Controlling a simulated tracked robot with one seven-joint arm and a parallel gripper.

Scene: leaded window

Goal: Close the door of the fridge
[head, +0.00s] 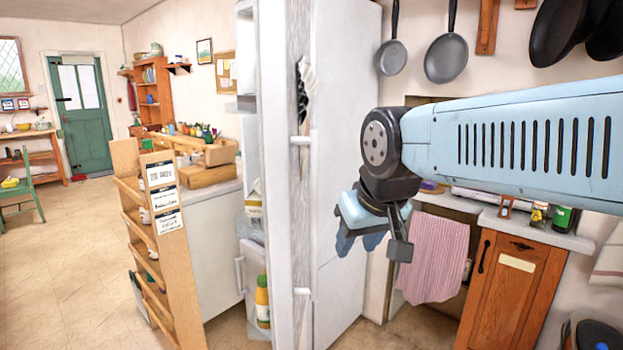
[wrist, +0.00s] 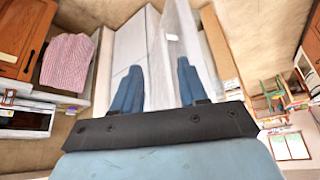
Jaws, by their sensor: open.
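The white fridge (head: 346,150) stands in the middle of the head view. Its door (head: 274,150) is open, seen nearly edge-on, with pale handles on its right face. Shelves with a bottle show left of the door. My gripper (head: 360,243) is open and empty, in front of the fridge body and right of the door in the picture. In the wrist view, my two blue fingers (wrist: 157,68) point toward the fridge (wrist: 133,50). The door (wrist: 182,25) and a handle show beyond the right finger. I cannot tell whether a finger touches the door.
A wooden shelf rack (head: 160,240) stands left of the fridge by a white cabinet. A wooden cupboard (head: 510,290) and pink towel (head: 435,255) are at right. Pans (head: 446,57) hang above. Open floor (head: 60,270) lies at left.

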